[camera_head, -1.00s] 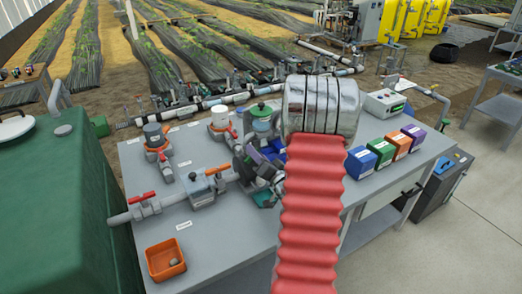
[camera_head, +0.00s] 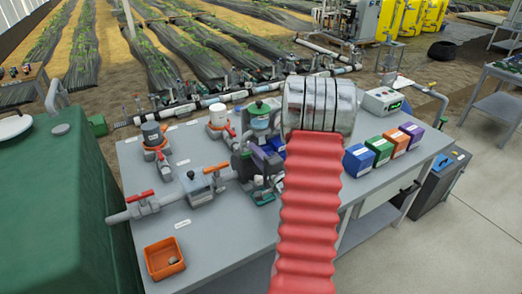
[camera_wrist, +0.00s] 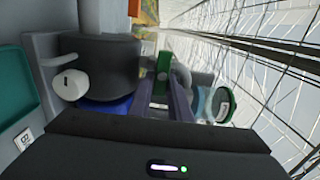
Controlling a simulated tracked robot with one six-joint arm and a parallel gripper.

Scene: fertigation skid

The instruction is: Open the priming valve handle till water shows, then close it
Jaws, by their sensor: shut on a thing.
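In the wrist view my gripper (camera_wrist: 163,84) has its two purple-grey fingers on either side of a small green handle (camera_wrist: 163,62), which I take for the priming valve handle. The fingers are shut on it. In the head view my gripper (camera_head: 266,160) is at the pump group in the middle of the bench, partly behind my arm. The handle cannot be made out there. A clear-bodied pot with a green lid (camera_head: 260,109) stands just behind; a clear part with a green rim (camera_wrist: 222,104) shows in the wrist view. I cannot make out any water.
The grey bench (camera_head: 220,240) carries a red-handled valve (camera_head: 140,198), an orange-handled valve (camera_head: 217,169) and an orange tray (camera_head: 164,258). Several coloured boxes (camera_head: 378,149) and a control box (camera_head: 382,101) stand at right. A green tank (camera_head: 60,210) is at left.

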